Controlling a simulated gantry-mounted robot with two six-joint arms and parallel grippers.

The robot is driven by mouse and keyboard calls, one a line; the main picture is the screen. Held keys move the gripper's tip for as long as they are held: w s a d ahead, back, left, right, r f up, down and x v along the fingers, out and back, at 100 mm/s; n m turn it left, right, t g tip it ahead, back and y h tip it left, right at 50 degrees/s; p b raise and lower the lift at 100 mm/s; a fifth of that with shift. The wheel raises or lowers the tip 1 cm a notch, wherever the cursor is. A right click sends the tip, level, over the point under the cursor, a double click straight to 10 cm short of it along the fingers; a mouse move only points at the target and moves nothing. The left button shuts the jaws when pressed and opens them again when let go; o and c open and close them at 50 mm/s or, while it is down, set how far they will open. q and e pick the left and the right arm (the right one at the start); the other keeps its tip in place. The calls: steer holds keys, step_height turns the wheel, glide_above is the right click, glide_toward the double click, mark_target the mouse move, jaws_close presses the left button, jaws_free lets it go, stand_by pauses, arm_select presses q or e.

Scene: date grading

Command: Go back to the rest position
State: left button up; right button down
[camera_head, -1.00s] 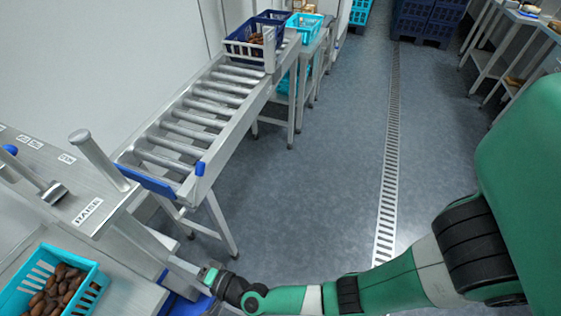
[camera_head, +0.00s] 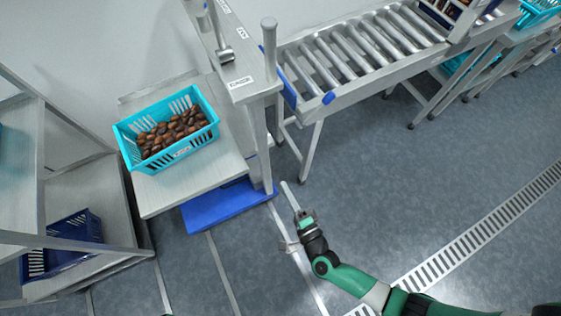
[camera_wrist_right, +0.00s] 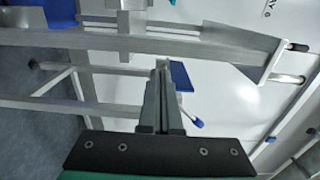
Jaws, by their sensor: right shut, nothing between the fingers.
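My right gripper (camera_head: 289,196) reaches in from the bottom right of the head view. It is over the floor, just right of the blue platform, and its fingers are together with nothing between them. In the right wrist view the shut fingers (camera_wrist_right: 161,95) point up the picture toward the metal frames. My left gripper is not in view.
A turquoise crate of dates (camera_head: 128,146) sits on a metal table (camera_head: 160,200). A blue platform (camera_head: 215,208) lies low beside it. A roller conveyor (camera_head: 345,50) stands behind. A dark blue crate (camera_head: 75,262) is on the left shelf. Floor (camera_head: 420,170) at right is open.

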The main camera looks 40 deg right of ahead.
steer(key=shift+s+a, duration=0.15)
steer(key=shift+s, duration=0.65)
